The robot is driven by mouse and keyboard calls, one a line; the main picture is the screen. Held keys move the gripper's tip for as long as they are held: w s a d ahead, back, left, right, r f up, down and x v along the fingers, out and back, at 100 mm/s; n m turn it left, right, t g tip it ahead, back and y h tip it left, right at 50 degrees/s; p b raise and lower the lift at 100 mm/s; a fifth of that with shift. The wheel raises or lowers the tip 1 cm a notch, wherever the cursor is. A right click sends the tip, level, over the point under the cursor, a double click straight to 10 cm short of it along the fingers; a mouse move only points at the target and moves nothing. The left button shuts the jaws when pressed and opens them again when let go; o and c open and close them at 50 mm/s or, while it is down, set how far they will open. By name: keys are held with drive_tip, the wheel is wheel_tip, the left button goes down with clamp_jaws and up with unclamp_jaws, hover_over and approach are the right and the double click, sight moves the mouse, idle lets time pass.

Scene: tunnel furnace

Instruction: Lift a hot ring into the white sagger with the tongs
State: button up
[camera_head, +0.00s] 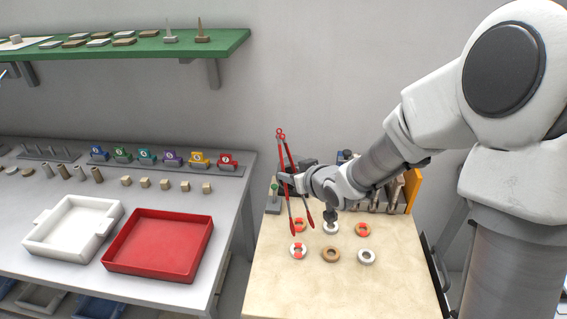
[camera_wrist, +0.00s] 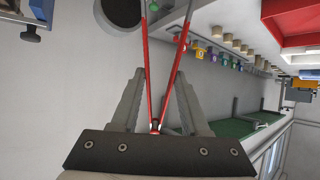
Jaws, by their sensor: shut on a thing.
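My gripper (camera_head: 290,180) is shut on the red tongs (camera_head: 281,137), which hang upright with their tips downward above the tan table. The tongs also show in the wrist view (camera_wrist: 149,75), running between my gripper's fingers (camera_wrist: 158,100). Their two legs are spread apart with no ring visible between them. Several rings lie in two rows below: white with red marks (camera_head: 298,251), tan (camera_head: 330,254), white (camera_head: 367,257), and tan with red marks (camera_head: 362,230). Another ring (camera_head: 299,225) is partly behind the tongs. The empty white sagger (camera_head: 72,226) stands on the left bench.
A red tray (camera_head: 158,244) sits beside the sagger. Small blocks (camera_head: 165,184) and a row of coloured numbered holders (camera_head: 172,159) stand behind them. A green shelf (camera_head: 130,45) hangs on the wall. The tan table's front (camera_head: 340,295) is clear.

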wheel_tip(320, 180, down, 10)
drive_tip(key=b, duration=0.8)
drive_tip(key=shift+w+a+r+b, duration=0.2)
drive_tip(key=shift+a+r+b, duration=0.05)
drive_tip(key=shift+a+b, duration=0.15)
clamp_jaws()
